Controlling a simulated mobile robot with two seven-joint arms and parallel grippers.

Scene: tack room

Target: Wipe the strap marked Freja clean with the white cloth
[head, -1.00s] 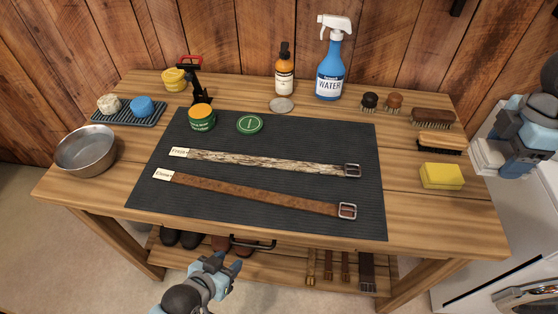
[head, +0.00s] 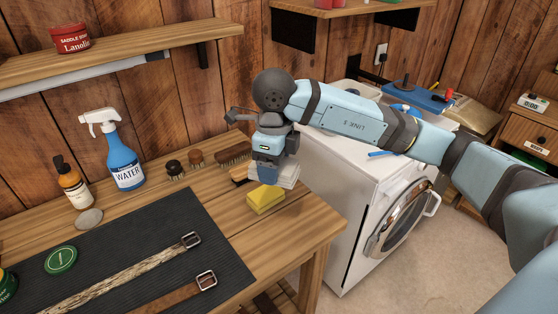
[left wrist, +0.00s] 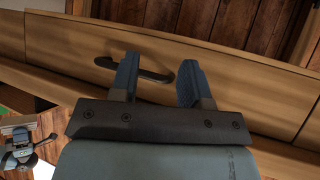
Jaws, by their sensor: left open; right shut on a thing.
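The pale, mottled strap (head: 125,279) lies across the dark mat (head: 205,224), buckle end to the right. Its name tag is outside the head view now; the earlier head frame shows a tag on it, probably Freja. A brown strap (head: 175,297) lies nearer the front. My right gripper (head: 268,178) points down over the bench's right part, behind the yellow sponge. It is shut on the folded white cloth (head: 289,176), partly hidden by the gripper. My left gripper (left wrist: 158,78) is open and empty by the bench front, seen only in the left wrist view.
A yellow sponge (head: 265,199) is close in front of the cloth. Brushes (head: 233,154), a blue spray bottle (head: 122,152) and an amber bottle (head: 73,184) stand along the back. A green lid (head: 61,260) lies on the mat. A white washing machine (head: 352,222) stands right of the bench.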

